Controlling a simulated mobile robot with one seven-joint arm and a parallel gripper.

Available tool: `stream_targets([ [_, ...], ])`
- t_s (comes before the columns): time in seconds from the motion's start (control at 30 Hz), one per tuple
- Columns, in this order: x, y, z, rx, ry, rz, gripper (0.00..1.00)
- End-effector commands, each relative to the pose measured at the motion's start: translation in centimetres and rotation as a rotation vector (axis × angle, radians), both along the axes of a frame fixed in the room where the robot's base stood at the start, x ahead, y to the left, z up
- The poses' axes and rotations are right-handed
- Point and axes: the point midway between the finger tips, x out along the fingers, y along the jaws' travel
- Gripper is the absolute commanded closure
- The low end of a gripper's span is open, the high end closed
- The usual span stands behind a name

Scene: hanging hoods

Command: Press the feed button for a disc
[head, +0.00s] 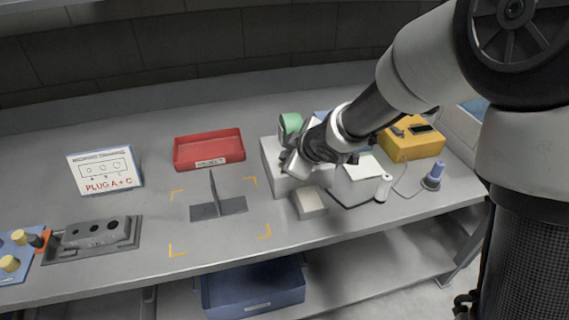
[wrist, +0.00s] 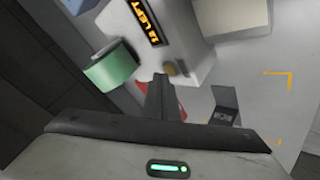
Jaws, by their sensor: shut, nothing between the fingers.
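The dispenser is a white box (head: 272,165) right of the middle of the head view, with a green cylinder (head: 290,124) at its top. In the wrist view the dispenser (wrist: 195,50) has a dark display (wrist: 145,20) with orange letters that seem to end in "LEFT". A round brownish-yellow button (wrist: 169,69) sits below the display. My gripper (head: 290,165) is over the dispenser, shut and empty. In the wrist view its shut fingertips (wrist: 160,78) are right beside the button; I cannot tell whether they touch it. My arm hides part of the dispenser in the head view.
A red bin (head: 209,151) and a grey upright bracket (head: 219,206) inside yellow corner marks stand left of the dispenser. A small pale tray (head: 309,203) is at its front. A yellow box (head: 413,138) and a blue-purple knob (head: 433,177) are at right.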

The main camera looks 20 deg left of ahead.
Motion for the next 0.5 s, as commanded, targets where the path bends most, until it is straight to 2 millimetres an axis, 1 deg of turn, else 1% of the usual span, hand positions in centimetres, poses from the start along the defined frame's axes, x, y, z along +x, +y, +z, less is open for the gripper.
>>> stream_targets([
  [0.5,0.0,0.0,-0.72,0.001,0.0,-0.001,1.0],
])
